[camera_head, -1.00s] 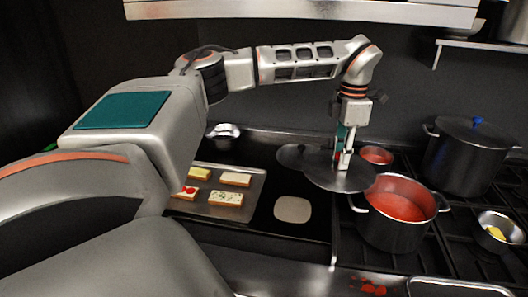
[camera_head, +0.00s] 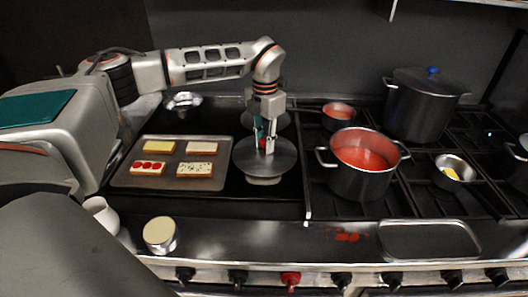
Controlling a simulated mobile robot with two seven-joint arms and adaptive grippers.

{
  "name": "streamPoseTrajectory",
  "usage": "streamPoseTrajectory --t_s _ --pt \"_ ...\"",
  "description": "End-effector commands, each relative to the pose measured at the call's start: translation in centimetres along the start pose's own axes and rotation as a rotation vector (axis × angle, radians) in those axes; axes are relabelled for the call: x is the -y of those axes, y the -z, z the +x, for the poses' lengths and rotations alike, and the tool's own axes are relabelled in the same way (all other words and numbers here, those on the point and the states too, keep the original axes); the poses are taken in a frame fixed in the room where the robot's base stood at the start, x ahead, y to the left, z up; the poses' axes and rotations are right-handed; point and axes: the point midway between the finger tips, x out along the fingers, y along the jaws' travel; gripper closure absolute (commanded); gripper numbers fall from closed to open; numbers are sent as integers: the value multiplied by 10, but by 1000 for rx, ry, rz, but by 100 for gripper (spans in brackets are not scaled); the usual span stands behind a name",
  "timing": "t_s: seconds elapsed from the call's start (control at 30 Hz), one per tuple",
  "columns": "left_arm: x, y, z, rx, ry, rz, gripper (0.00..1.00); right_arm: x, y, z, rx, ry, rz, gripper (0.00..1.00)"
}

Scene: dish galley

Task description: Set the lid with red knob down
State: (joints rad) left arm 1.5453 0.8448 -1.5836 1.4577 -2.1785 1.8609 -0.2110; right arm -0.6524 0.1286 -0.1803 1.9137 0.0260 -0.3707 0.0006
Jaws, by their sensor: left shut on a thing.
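The grey round lid (camera_head: 281,163) is in the middle of the head view, over the right part of the dark griddle top, left of the pot of red soup (camera_head: 357,182). My left gripper (camera_head: 265,147) points down and is shut on the lid's red knob, which shows only in part between the fingers. The lid looks about level. My right gripper is not in view.
A tray (camera_head: 222,145) with bread slices lies left of the lid. Another grey lid (camera_head: 279,120) is just behind.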

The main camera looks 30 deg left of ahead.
Motion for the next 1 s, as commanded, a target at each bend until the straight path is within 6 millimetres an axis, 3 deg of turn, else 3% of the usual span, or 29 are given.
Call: streamPoseTrajectory --t_s 0.33,0.7,0.73,0.8,1.0 --pt "1 0 37 1 0 2 100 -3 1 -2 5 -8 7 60" --pt "0 0 41 1 0 1 100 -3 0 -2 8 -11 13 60" --pt "0 0 41 0 0 1 76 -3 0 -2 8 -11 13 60" --pt "0 0 41 0 0 2 62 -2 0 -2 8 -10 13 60" --pt "0 0 41 0 0 2 62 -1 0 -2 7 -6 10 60"
